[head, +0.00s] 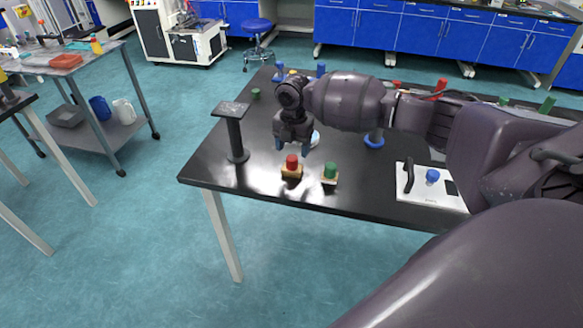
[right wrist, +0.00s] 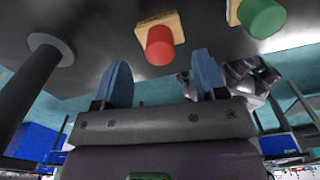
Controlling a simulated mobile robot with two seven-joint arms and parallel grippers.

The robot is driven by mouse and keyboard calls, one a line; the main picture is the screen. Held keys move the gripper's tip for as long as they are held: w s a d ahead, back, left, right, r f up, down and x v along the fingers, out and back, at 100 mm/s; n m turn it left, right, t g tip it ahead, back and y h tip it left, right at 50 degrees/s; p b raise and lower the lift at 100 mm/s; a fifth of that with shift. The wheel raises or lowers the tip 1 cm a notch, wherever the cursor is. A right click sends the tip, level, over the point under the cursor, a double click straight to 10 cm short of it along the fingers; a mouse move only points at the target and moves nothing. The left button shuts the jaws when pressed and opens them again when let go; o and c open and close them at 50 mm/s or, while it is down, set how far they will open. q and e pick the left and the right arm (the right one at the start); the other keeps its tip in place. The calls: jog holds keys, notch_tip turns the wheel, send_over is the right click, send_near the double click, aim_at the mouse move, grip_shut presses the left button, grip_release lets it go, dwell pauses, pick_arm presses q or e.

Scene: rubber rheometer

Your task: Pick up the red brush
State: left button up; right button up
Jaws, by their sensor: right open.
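The red brush (head: 291,163), a red cylindrical handle on a pale wooden block, stands near the front edge of the black table. In the right wrist view the red brush (right wrist: 160,46) is ahead of the fingers, roughly between their directions. My right gripper (head: 292,147) is open and empty, with fingers pointing down, just above and behind the brush in the head view. Its two blue fingers (right wrist: 163,76) are spread apart in the right wrist view, and I see no contact with the brush. My left gripper is not in view.
A green brush (head: 330,170) stands close to the right of the red one. A black post with a flat top (head: 236,135) stands to the left. A white plate with a blue knob (head: 420,192) lies to the right. The table's front edge (head: 290,206) is near.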

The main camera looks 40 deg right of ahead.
aim_at(292, 157)
jog(key=f, duration=0.5)
jog(key=shift+a+f+b, duration=0.1)
jog(key=shift+a+b, duration=0.1)
jog(key=shift+b, duration=0.1)
jog(key=shift+f, duration=0.1)
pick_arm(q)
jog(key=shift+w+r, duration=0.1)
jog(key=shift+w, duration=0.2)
pick_arm(e)
jog(key=shift+c, duration=1.1)
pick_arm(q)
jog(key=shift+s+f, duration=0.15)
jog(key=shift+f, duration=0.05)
pick_arm(e)
jog(key=c, duration=0.8)
pick_arm(q)
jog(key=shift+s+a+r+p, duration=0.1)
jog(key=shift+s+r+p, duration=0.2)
jog(key=shift+p, duration=0.35)
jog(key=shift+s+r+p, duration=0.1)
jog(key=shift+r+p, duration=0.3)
jog(key=shift+p, duration=0.2)
pick_arm(e)
notch_tip(292, 157, up, 20)
